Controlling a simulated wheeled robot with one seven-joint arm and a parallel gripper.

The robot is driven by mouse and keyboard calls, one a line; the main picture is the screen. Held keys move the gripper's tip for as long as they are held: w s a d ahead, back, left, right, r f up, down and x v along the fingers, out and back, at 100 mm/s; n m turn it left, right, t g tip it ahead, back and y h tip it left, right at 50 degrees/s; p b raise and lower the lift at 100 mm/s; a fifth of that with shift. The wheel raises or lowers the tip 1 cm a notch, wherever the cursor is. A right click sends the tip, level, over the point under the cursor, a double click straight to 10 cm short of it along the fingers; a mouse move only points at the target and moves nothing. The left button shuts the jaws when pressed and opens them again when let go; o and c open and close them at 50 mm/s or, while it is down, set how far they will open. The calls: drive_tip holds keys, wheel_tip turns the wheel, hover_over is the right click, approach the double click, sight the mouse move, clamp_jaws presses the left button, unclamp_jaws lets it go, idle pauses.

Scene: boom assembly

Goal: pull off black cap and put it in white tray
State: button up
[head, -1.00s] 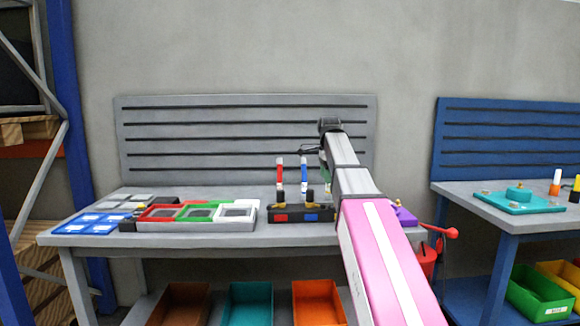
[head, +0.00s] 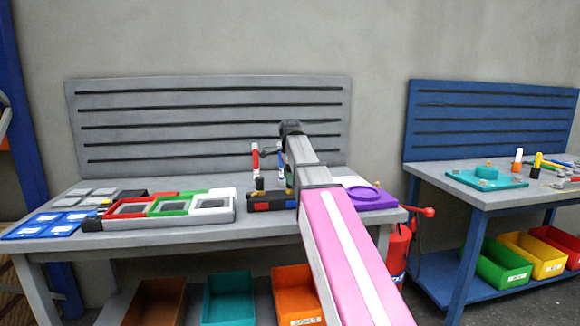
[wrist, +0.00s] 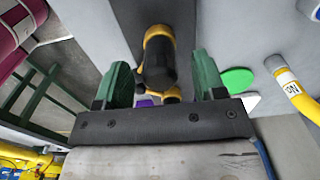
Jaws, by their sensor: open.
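In the wrist view a black cap (wrist: 158,68) shows on a yellow fitting (wrist: 158,34), between the two green fingers of my gripper (wrist: 162,82). The gripper is open, with a finger on each side of the cap; I cannot tell whether either touches it. In the head view my arm hides the gripper and the cap. The white tray (head: 213,203) is left of the holder.
A green tray (head: 186,205) and a red tray (head: 112,208) sit left of the white one. Blue plates (head: 45,224) lie at the far left. A purple piece (head: 371,198) lies right of my arm. A blue table (head: 480,197) stands farther right.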

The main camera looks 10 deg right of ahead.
drive_tip(key=shift+f, duration=1.1)
clamp_jaws()
